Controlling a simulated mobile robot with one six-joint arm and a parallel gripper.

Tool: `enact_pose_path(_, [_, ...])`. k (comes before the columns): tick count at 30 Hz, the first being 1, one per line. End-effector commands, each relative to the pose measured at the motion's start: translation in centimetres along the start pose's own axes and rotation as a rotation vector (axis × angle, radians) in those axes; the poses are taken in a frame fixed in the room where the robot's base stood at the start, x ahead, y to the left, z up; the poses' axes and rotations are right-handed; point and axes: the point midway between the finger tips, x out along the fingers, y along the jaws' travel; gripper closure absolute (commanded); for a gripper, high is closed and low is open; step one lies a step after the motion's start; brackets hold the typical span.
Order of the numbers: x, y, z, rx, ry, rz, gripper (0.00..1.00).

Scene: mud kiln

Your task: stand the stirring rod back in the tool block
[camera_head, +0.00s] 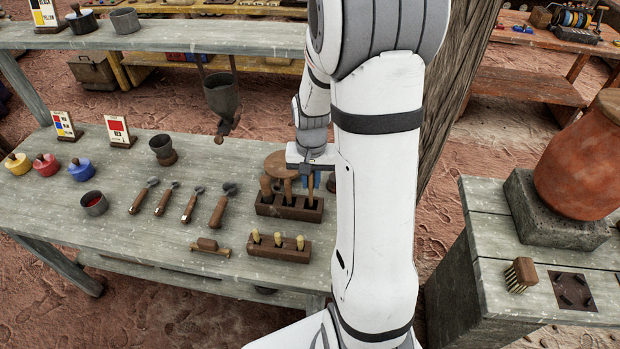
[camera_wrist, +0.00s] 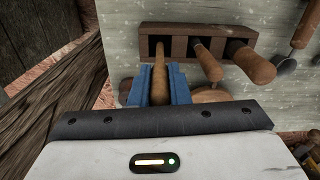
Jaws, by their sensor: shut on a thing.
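The stirring rod (camera_wrist: 160,78) is a slim wooden rod between the blue fingers of my gripper (camera_wrist: 161,70). The wooden tool block (camera_head: 290,211) stands on the grey table and also shows in the wrist view (camera_wrist: 225,32). In the wrist view the rod's far end lies at the block's left-hand slot; how deep it reaches is unclear. In the head view the rod (camera_head: 310,188) is roughly upright over the block's right end. Two other wooden-handled tools (camera_wrist: 207,62) stand in the block's other slots. My gripper is mostly hidden behind my arm in the head view.
A second block with pale-topped tools (camera_head: 278,247) stands in front. Several wooden-handled tools (camera_head: 188,207) lie to the left, near a dark cup (camera_head: 163,150) and a red-filled bowl (camera_head: 94,204). A wooden post (camera_head: 455,90) rises close behind my arm.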

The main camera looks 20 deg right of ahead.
Motion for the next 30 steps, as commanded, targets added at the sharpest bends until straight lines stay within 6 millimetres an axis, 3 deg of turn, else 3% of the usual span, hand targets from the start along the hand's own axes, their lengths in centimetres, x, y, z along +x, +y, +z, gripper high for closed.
enact_pose_path(30, [2.7, 0.1, 0.0, 0.002, 0.000, 0.000, 1.00])
